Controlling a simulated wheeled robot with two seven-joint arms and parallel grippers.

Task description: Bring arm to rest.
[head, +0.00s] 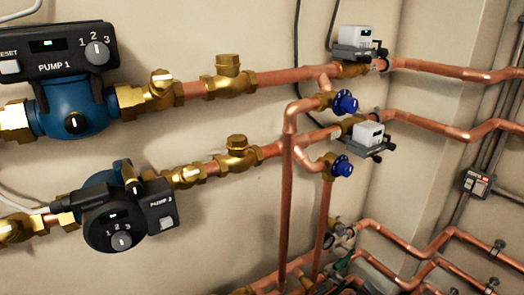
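My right gripper is at most barely in view. A dark shape at the bottom edge, right of the middle, may be part of it, but I cannot make out its fingers or whether it holds anything. My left gripper and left arm do not show. No gripper is seen touching the pumps, valves or upper pipes.
Blue PUMP 1 (72,105) is at the upper left, with a second pump (115,222) below. Copper pipes (287,190) run along the wall. Two blue-handled valves, upper (345,103) and lower (342,166), sit below white boxes (355,38) (368,134). Lower pipes crowd the bottom right.

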